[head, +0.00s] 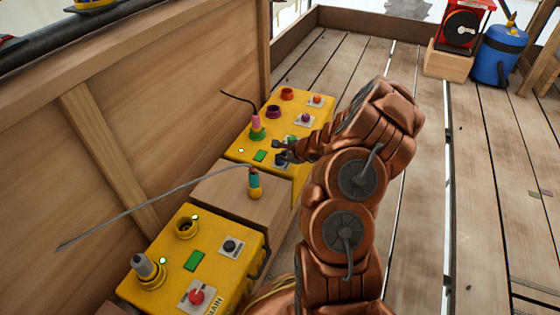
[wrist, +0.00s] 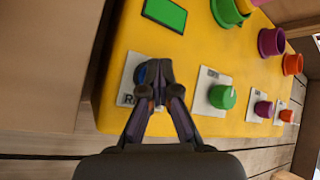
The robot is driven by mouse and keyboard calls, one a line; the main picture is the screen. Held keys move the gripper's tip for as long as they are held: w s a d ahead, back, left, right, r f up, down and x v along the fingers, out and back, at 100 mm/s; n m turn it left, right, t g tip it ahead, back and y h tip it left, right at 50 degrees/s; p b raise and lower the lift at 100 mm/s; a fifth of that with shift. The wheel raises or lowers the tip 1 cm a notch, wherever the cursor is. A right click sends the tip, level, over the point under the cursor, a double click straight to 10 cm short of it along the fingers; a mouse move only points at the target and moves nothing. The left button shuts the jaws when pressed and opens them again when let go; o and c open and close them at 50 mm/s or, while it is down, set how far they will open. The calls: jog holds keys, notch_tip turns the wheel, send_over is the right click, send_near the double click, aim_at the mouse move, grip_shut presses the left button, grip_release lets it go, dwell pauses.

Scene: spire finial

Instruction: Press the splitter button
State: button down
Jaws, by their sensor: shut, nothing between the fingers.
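The splitter appears to be the far yellow box (head: 240,143), which also fills much of the wrist view (wrist: 200,60). It carries a row of buttons on white plates: a blue button (wrist: 141,73) on a plate with a partly hidden label, a green button (wrist: 222,97), a purple button (wrist: 263,109) and an orange button (wrist: 287,115). My gripper (wrist: 157,88) is shut and empty, its fingertips over the blue button's plate and covering much of that button. In the head view my gripper (head: 284,152) is at the box's near right corner. Whether it touches the button cannot be told.
A nearer yellow box (head: 215,290) marked "MAIN" has a red button (head: 197,296) and a black button (head: 231,246). A teal-and-yellow plug (head: 254,183) with a grey cable stands on the wooden block (head: 228,200) between the boxes.

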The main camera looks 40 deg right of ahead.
jog(key=shift+r, duration=0.1)
jog(key=shift+r+p, duration=0.75)
jog(key=shift+r, duration=0.1)
jog(key=shift+r+p, duration=2.15)
jog(key=shift+r, duration=0.25)
